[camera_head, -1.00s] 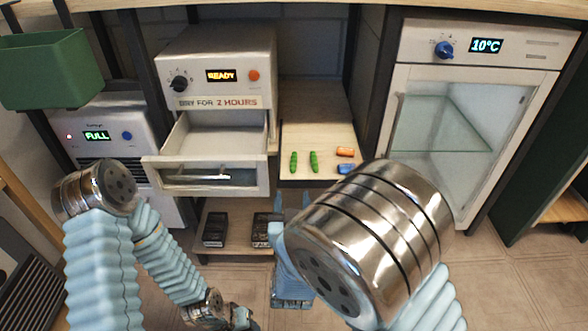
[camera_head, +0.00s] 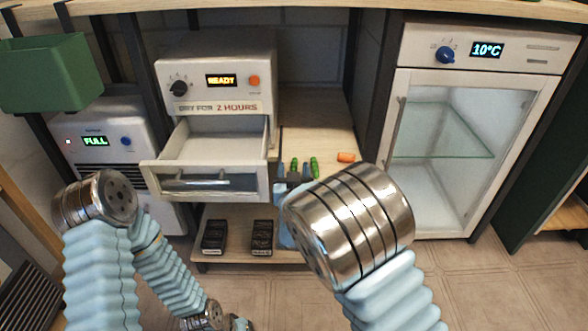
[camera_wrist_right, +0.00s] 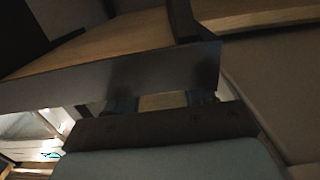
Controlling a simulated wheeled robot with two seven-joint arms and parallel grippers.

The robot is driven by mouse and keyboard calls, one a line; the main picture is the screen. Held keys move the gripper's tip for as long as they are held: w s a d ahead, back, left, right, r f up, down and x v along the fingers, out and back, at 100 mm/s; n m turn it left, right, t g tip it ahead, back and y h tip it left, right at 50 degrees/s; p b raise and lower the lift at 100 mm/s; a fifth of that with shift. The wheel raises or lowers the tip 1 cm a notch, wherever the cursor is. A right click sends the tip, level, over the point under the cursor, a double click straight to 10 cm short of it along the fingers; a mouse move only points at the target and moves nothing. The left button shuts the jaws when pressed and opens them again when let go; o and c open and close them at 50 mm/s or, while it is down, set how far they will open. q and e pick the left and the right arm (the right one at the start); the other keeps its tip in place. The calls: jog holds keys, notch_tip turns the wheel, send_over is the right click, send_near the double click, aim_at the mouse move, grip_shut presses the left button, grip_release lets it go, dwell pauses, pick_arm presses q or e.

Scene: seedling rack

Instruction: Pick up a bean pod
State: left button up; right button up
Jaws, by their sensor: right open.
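Two green bean pods lie side by side on the wooden shelf, the left pod (camera_head: 293,167) and the right pod (camera_head: 314,167). My right gripper (camera_head: 293,171) is open at the shelf's front edge. Its two blue fingertips appear on either side of the left pod, one of them between the two pods. I cannot tell their height above the shelf. In the right wrist view the open fingers (camera_wrist_right: 160,103) show behind a dark edge, and no pod is visible there. My left arm is low at the left, its gripper not clearly in view.
An orange piece (camera_head: 346,157) lies right of the pods. The dryer (camera_head: 215,75) has its drawer (camera_head: 205,183) pulled open left of the shelf. A glass-door cooler (camera_head: 470,120) stands at right. Dark trays (camera_head: 214,237) sit on the lower shelf.

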jog(key=shift+c, duration=0.4)
grip_shut()
jog(key=shift+r, duration=0.1)
